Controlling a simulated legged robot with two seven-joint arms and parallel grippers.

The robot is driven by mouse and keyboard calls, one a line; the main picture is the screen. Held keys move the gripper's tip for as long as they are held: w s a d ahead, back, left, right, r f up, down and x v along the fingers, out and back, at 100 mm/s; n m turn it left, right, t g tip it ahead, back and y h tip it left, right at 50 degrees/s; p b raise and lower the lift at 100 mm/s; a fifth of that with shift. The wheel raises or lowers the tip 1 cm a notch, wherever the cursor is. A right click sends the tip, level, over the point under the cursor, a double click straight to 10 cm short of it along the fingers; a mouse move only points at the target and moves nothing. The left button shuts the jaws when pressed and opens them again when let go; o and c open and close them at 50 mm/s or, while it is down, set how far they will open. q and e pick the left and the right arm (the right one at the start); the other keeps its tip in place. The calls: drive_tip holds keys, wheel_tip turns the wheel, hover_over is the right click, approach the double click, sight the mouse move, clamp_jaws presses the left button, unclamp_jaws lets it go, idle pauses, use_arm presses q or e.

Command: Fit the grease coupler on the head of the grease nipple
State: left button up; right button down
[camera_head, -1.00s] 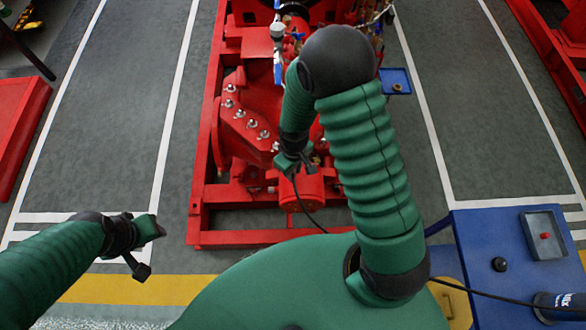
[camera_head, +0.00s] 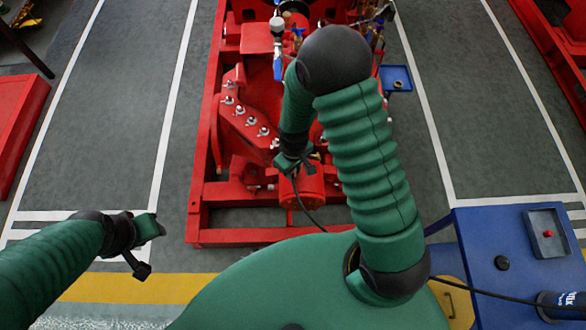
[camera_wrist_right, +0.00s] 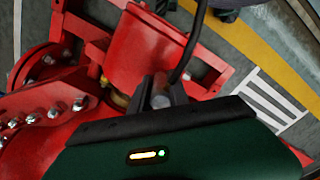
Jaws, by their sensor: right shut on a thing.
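My right gripper (camera_head: 291,166) is over the near part of the red pumpset. In the right wrist view its dark fingers (camera_wrist_right: 163,92) are shut on a small grey round piece (camera_wrist_right: 161,101), which looks like the grease coupler; a black hose runs up from there. The head of the grease nipple cannot be made out; a small brass-coloured part (camera_wrist_right: 118,101) shows left of the fingers, beside a red cylinder (camera_wrist_right: 151,48). I cannot tell whether the coupler touches anything. My left gripper (camera_head: 154,228) hangs over the floor at the left, away from the pumpset; its jaws are unclear.
The red pumpset frame (camera_head: 197,215) surrounds the machine. Several bolts (camera_head: 239,110) stand on a red housing close to my right gripper. A blue table (camera_head: 475,240) is at the right; the black hose (camera_head: 480,292) crosses it.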

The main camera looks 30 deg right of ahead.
drive_tip(key=shift+f, duration=0.2)
drive_tip(key=c, duration=1.2)
unclamp_jaws()
drive_tip(key=shift+o, duration=0.2)
wheel_tip(320, 180, up, 17)
drive_tip(key=p, duration=0.2)
drive_tip(key=shift+f+p, duration=0.15)
drive_tip(key=shift+p, duration=0.15)
